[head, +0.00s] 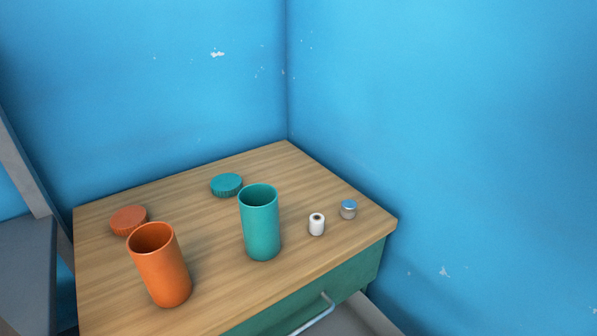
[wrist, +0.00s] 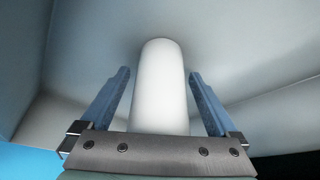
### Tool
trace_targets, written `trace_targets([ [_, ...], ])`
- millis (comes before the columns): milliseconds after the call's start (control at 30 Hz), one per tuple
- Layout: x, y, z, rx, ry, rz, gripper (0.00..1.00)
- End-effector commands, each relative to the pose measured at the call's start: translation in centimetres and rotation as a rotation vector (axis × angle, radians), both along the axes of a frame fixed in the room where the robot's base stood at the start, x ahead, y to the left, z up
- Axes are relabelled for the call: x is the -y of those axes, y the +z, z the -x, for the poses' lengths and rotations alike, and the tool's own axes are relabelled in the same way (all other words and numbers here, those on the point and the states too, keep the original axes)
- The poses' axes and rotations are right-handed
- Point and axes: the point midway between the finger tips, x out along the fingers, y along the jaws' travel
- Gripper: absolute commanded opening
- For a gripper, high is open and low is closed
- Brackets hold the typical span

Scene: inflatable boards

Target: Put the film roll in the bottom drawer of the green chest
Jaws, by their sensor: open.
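A plain white cylinder with a rounded end (wrist: 160,85), which may be the film roll, is between the fingers of my gripper (wrist: 160,100) in the wrist view. The fingers are open, with a gap on each side of it. Pale grey surfaces surround it, like the inside of a drawer. The green chest (head: 352,275) is in the head view, with a wooden top. A grey surface (head: 366,316) juts out below the front, perhaps an open drawer. My gripper is outside the head view.
On the chest top stand an orange cup (head: 160,268), a teal cup (head: 260,225) and a small silver jar with a blue top (head: 348,210). An orange lid (head: 128,219) and a teal lid (head: 227,184) lie behind the cups. Blue walls meet behind the chest.

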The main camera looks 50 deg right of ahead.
Motion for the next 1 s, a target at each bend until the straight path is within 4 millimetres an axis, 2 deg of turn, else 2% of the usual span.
trace_targets([
  [167,-0.7,2.2,0.2,0.002,0.002,0.0,0.95],
  [400,-2.6,7.1,1.1,0.002,0.003,0.0,0.95],
  [600,-3.7,10.1,1.7,0.001,0.002,0.001,0.95],
  [767,-4.2,11.1,1.9,0.0,0.001,0.001,0.95],
  [1000,-4.2,11.2,2.0,-0.001,0.001,0.001,0.95],
])
